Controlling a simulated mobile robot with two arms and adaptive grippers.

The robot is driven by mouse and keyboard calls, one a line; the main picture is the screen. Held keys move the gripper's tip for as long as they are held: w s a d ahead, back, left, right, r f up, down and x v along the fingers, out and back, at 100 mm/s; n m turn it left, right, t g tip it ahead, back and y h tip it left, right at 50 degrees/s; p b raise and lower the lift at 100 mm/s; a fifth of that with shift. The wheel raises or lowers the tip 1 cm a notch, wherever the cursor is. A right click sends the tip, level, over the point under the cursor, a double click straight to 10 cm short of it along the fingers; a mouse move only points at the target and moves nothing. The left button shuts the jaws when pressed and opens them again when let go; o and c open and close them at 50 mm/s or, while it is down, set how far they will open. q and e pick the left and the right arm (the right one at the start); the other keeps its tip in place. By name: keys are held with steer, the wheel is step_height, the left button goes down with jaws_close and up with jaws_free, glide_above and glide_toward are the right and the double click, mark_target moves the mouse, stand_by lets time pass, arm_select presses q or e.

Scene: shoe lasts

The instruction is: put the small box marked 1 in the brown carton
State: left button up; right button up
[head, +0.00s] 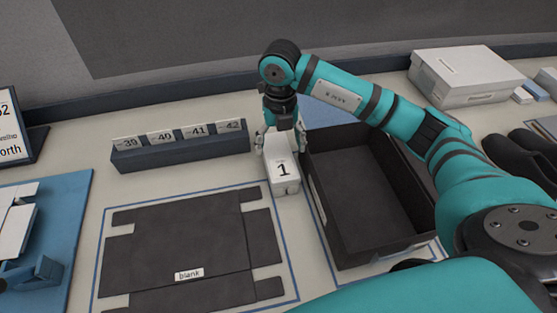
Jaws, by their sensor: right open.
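The small white box marked 1 (284,177) stands on the table, just left of the open carton. The carton (322,207) looks very dark brown, with its top open and its inside empty where I can see it. My right gripper (278,145) is open and points down at the back end of the small box. Its fingers are close around or just above that end; I cannot tell if they touch it. My left gripper is out of view.
A flat dark blank (190,245) lies in a blue outline to the left. Behind it stands a dark rack (180,152) with numbered cards. A white lidded box (465,80) is at the back right, with dark shoe lasts (520,155) in front. A blue board (60,215) lies far left.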

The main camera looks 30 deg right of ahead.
mark_target(279, 155)
steer(key=shift+f, duration=0.6)
steer(key=shift+f+p, duration=0.3)
step_height(279, 155, down, 4)
steer(key=shift+w+r+p, duration=0.15)
steer(key=shift+p, duration=0.5)
steer(key=shift+f, duration=0.45)
steer(key=c, duration=1)
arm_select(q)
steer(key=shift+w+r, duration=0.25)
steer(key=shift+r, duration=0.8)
arm_select(e)
steer(key=shift+c, duration=0.8)
steer(key=shift+r, duration=0.15)
